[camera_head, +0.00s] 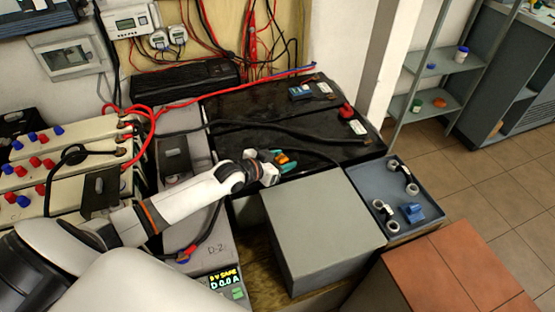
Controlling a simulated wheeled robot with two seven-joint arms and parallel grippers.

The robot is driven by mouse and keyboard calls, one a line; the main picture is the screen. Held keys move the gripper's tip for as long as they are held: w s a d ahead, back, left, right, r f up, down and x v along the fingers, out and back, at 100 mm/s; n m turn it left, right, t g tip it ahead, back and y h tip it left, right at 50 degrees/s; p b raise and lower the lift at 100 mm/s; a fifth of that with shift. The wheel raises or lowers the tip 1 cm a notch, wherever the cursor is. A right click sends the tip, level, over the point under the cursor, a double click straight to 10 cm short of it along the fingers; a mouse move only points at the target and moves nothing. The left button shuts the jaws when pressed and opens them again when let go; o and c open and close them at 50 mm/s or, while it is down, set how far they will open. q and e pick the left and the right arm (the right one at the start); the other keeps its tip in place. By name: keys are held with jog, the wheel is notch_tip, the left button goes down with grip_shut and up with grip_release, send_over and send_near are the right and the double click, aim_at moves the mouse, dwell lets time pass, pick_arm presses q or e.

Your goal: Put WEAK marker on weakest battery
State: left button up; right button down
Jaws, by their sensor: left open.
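My left gripper (277,161) is open above the near part of the large black battery tops (240,110), with its arm coming in from the lower left. A small orange and teal patch shows at its fingertips; I cannot tell whether it is part of the gripper. A grey battery case labelled D-2 (213,238) stands under my left arm, partly hidden by it. Cream batteries (65,155) with red and blue terminals stand at the left. No marker reading WEAK can be made out. My right gripper is not in view.
A grey box (320,215) stands right of my gripper. A blue-grey tray (428,205) beyond it holds two black-and-white links and a blue object (411,212). Red and black cables cross the batteries.

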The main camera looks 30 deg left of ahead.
pick_arm(q)
jog(key=p+v, duration=0.1)
jog(key=v, duration=1.1)
jog(key=shift+r+p, duration=0.15)
jog(key=shift+p, duration=0.15)
